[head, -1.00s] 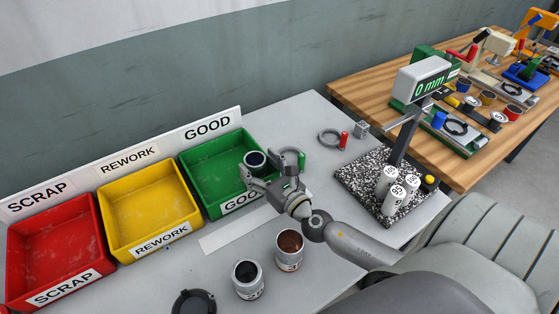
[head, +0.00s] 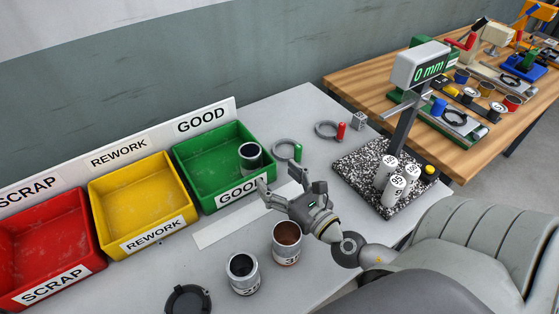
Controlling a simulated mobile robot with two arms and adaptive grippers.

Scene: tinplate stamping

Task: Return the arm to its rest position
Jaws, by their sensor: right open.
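My right gripper (head: 283,193) is open and empty. It is above the grey table, in front of the green GOOD bin (head: 196,184) and just behind the can marked 3 (head: 286,243). Its arm comes in from the lower right. A dark-mouthed can (head: 250,156) stands inside the green bin at its right side, apart from the gripper. My left gripper is not in view.
A second can (head: 242,274) and a black ring (head: 187,299) are at the front. Yellow REWORK (head: 143,216) and red SCRAP bins (head: 43,249) stand left. A height gauge on a speckled plate (head: 376,204), with white cylinders (head: 390,169), stands right. Ring gauges (head: 288,151) lie behind.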

